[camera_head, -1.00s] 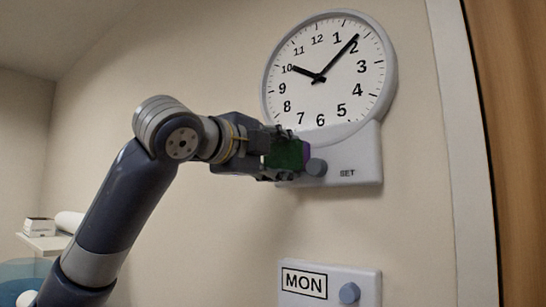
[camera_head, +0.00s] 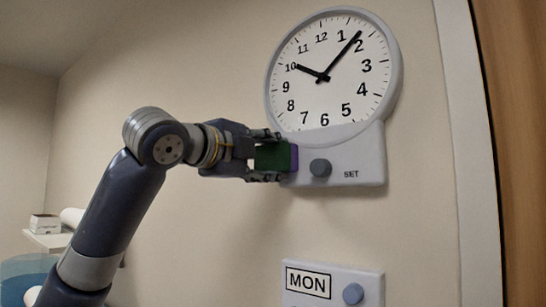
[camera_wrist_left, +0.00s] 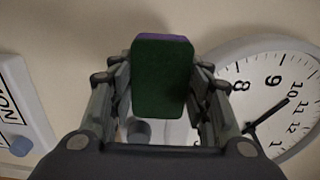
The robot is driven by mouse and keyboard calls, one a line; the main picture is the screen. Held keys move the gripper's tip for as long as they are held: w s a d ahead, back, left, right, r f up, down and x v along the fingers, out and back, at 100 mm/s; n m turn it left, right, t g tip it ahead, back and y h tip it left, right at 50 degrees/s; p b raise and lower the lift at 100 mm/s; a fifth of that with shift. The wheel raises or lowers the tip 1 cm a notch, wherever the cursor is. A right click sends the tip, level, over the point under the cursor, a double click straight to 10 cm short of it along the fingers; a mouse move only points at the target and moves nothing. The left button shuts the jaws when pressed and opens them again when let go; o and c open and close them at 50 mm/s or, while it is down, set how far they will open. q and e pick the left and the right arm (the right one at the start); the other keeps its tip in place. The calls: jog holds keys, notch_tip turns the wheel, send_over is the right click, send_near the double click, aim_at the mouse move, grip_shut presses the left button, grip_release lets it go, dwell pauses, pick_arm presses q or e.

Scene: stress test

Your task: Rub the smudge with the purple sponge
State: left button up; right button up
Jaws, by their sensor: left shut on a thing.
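My left gripper (camera_head: 266,157) is shut on the sponge (camera_head: 273,157), which has a dark green face and a purple layer (camera_head: 294,157) at its far side. In the head view the sponge is at the left edge of the clock's lower panel; I cannot tell whether it touches it. In the left wrist view the sponge (camera_wrist_left: 162,78) sits between the two fingers (camera_wrist_left: 160,95), its green face toward the camera and a purple strip at the top. I see no smudge; it may be hidden behind the sponge or gripper. My right gripper is not in view.
A round wall clock (camera_head: 333,75) has a lower panel with a knob (camera_head: 320,168) marked SET, close right of the sponge. Below is a MON panel (camera_head: 330,284) with a blue knob. A door frame (camera_head: 463,150) stands at right. A shelf (camera_head: 45,238) is at far left.

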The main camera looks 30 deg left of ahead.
pick_arm(q)
jog(key=shift+s+d, duration=0.1)
jog(key=shift+s, duration=0.3)
jog(key=shift+s+a+b, duration=0.15)
jog(key=shift+s+b, duration=0.05)
jog(key=shift+s, duration=1.1)
jog(key=shift+s+a+b, duration=0.1)
jog(key=shift+s+b, duration=0.05)
jog(key=shift+s, duration=1.15)
jog(key=s, duration=0.3)
jog(key=shift+a, duration=0.15)
jog(key=shift+w, duration=0.15)
jog(key=shift+w+d+p, duration=0.15)
jog(key=shift+w+p, duration=0.45)
jog(key=shift+w, duration=1.05)
jog(key=shift+w+d+p, duration=0.1)
jog(key=shift+w+p, duration=0.45)
jog(key=shift+w, duration=1.15)
jog(key=shift+w+d, duration=0.1)
jog(key=shift+w, duration=0.9)
